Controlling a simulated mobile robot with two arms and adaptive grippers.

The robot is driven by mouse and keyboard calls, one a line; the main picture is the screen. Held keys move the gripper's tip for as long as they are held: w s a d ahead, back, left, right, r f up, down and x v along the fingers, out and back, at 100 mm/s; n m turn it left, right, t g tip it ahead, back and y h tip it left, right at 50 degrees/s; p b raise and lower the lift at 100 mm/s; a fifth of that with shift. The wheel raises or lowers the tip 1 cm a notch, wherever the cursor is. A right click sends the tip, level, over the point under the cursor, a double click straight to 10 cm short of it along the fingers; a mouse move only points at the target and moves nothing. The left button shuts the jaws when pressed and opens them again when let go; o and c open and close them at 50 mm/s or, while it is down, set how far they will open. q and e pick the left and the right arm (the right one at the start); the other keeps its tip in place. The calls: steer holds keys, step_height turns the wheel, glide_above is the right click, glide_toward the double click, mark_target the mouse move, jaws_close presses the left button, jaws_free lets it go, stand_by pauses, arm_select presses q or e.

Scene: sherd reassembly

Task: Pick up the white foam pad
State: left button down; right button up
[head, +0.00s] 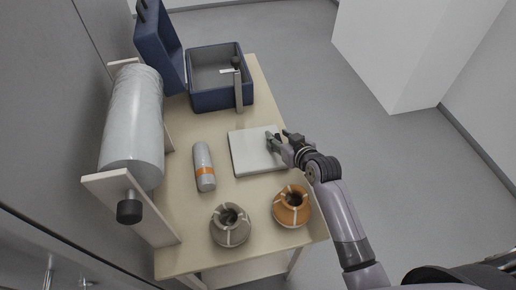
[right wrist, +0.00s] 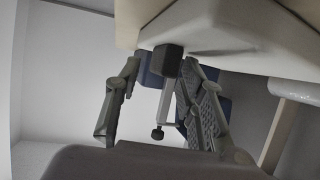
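The white foam pad (head: 250,158) lies flat on the table, right of the middle in the head view. My right gripper (head: 274,141) is at the pad's right edge, with its fingertips over that edge and pointing left. In the right wrist view my right gripper (right wrist: 158,112) has its two fingers spread wide, with nothing held between them. A pale slab fills the top of that view; I cannot tell whether it is the pad or the table. Whether the fingers touch the pad is not clear. My left gripper is not in view.
A blue open case (head: 206,101) stands behind. A large wrapped roll (head: 133,120) sits in a holder at left.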

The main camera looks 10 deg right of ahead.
jaws_close()
stand_by(0.4)
